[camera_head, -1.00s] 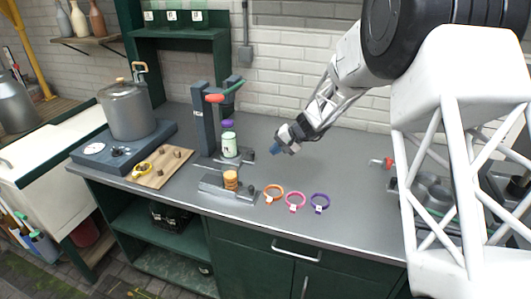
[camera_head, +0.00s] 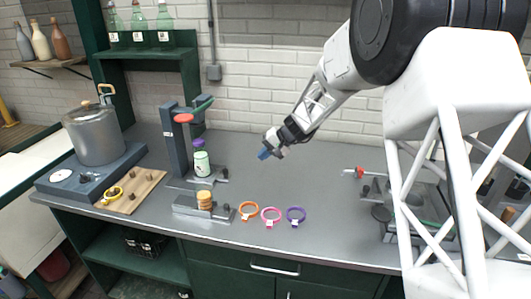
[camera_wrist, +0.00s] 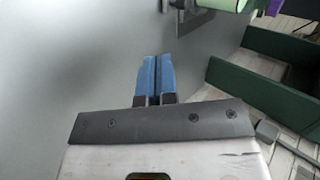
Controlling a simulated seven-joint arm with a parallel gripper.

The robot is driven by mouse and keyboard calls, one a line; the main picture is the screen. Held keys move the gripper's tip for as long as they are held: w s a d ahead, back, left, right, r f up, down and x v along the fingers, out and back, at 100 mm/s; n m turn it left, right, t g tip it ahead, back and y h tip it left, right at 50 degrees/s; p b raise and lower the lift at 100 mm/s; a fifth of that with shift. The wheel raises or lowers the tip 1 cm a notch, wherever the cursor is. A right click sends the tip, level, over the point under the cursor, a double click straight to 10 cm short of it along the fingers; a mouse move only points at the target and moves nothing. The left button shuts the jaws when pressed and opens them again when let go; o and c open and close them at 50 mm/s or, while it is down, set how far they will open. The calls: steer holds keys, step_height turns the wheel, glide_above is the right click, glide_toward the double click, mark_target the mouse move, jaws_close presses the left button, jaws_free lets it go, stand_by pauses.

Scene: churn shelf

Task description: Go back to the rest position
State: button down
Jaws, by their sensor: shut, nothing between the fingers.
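My gripper (camera_head: 264,154) has blue fingertips and hangs above the grey counter (camera_head: 330,205), right of the dark press stand. In the wrist view its blue fingers (camera_wrist: 154,78) lie side by side, shut, with nothing between them. The arm reaches in from the upper right, and the gripper is apart from everything on the counter.
A dark press stand (camera_head: 172,140) holds a pale green jar (camera_head: 202,163). A pot (camera_head: 95,135) stands left, a red-handled fixture (camera_head: 360,172) right.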

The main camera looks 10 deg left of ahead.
steer(key=s+d+r+t+h, duration=0.1)
steer(key=s+d+r, duration=0.4)
steer(key=s+d, duration=0.3)
steer(key=s+d+r+h, duration=0.2)
steer(key=s+d+r, duration=0.3)
steer(key=s+d, duration=0.2)
steer(key=s+d+r+t+h, duration=0.1)
steer(key=s+d+r, duration=0.3)
steer(key=s+d, duration=0.4)
steer(key=s+d+h, duration=0.1)
steer(key=s+d, duration=0.4)
steer(key=s, duration=0.3)
steer(key=s+d+m+t+h, duration=0.1)
steer(key=s+d+h, duration=0.1)
steer(key=s+d, duration=0.3)
steer(key=s+d+m+t+h, duration=0.1)
steer(key=s+d, duration=0.4)
steer(key=s, duration=0.7)
steer(key=shift+s+f+h, duration=0.4)
steer(key=shift+h, duration=0.2)
steer(key=shift+w+r, duration=0.1)
steer(key=shift+w, duration=0.05)
